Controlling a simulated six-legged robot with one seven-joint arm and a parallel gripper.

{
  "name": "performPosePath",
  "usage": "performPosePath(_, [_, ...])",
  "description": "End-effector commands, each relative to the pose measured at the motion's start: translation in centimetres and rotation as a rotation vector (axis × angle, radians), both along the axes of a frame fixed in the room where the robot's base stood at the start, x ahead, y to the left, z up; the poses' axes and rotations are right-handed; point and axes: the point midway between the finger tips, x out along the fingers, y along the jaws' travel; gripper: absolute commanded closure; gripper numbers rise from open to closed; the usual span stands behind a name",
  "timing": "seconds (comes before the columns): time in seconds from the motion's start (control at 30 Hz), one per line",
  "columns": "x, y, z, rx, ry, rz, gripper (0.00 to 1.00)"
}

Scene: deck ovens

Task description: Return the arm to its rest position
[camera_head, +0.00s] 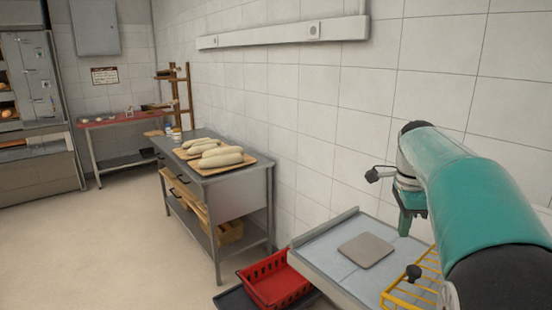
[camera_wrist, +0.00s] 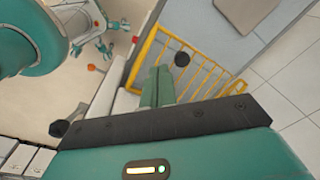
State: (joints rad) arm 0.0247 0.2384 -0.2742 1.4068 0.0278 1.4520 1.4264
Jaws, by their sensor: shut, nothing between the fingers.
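My teal arm reaches in from the right of the head view and bends down at its far end. My gripper (camera_head: 405,228) points down there, above the grey-topped table (camera_head: 335,245), with its tips near the far right part of the top. In the wrist view the two green fingers of my gripper (camera_wrist: 158,86) lie together, shut and empty. A yellow wire rack (camera_wrist: 205,75) shows behind them. I cannot tell how far the fingertips are from the rack.
A flat grey-brown square pad (camera_head: 366,250) lies on the table. The yellow rack (camera_head: 418,280) is at its right side. A red basket (camera_head: 275,281) stands low, left of the table. A steel bench (camera_head: 238,194) with dough on boards stands along the wall. Open floor lies left.

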Motion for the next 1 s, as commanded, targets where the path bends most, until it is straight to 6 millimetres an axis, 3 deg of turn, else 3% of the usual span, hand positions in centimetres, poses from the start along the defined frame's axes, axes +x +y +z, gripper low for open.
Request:
performPosePath(0.2, [-6.0,3.7,1.0,-0.001,-0.100,0.393,1.00])
performPosePath(0.47, [-13.3,8.1,-0.1,-0.085,-0.206,0.870,1.00])
performPosePath(0.8, [-22.5,12.8,-5.0,-0.310,-0.289,1.465,1.00])
performPosePath(1.0, [-25.0,13.8,-7.4,-0.410,-0.293,1.654,1.00])
